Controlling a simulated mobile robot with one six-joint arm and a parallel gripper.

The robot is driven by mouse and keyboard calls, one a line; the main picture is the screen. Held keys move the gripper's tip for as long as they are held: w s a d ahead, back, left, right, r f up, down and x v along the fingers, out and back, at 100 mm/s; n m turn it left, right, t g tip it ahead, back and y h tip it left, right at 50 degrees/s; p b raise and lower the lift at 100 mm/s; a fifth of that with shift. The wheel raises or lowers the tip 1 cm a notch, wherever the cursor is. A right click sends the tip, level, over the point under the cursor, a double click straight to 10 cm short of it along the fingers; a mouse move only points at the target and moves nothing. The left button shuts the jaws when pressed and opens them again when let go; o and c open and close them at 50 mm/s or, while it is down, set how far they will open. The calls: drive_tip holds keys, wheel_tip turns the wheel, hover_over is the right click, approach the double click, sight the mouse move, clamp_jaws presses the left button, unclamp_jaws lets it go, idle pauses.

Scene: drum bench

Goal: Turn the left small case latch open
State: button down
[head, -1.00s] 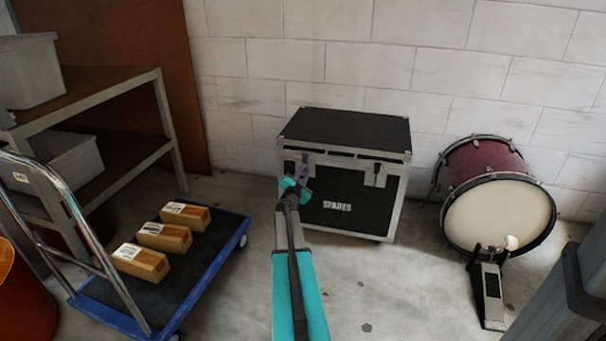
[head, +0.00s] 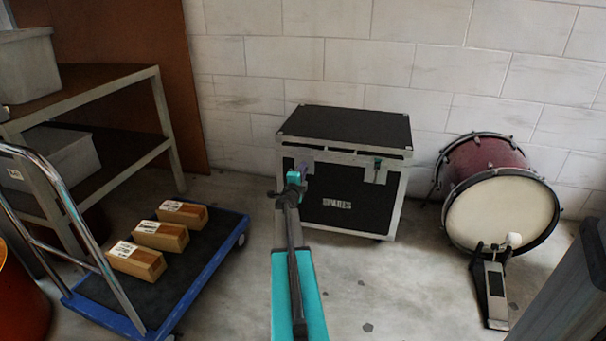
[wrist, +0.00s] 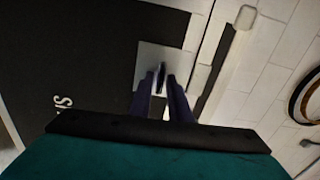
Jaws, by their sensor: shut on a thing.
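The black case (head: 340,200) with metal edges and a "SPARES" label stands against the wall with its lid down. My gripper (head: 302,170) is at the upper left of its front, at the left latch, which it mostly hides in the head view. In the wrist view my gripper's two dark fingers (wrist: 162,82) are shut on the small dark turn piece of the left latch (wrist: 147,60), in front of its pale plate. The turn piece's exact angle is hard to tell. The right latch (head: 379,171) shows on the same front, apart from my gripper.
A blue flatbed trolley (head: 212,275) with several boxes stands at the left, beside a shelf (head: 120,160). A bass drum (head: 500,215) and its pedal (head: 492,285) stand right of the case. The floor before the case is clear.

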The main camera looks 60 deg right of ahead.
drive_tip(key=shift+f+m, duration=0.1)
drive_tip(key=shift+m, duration=0.3)
drive_tip(key=c, duration=1.8)
unclamp_jaws()
drive_tip(key=shift+c, duration=0.2)
drive_tip(key=shift+s+a, duration=0.1)
drive_tip(key=shift+a, duration=0.05)
drive_tip(key=p+v, duration=0.3)
drive_tip(key=v, duration=1)
drive_tip(key=shift+a, duration=0.25)
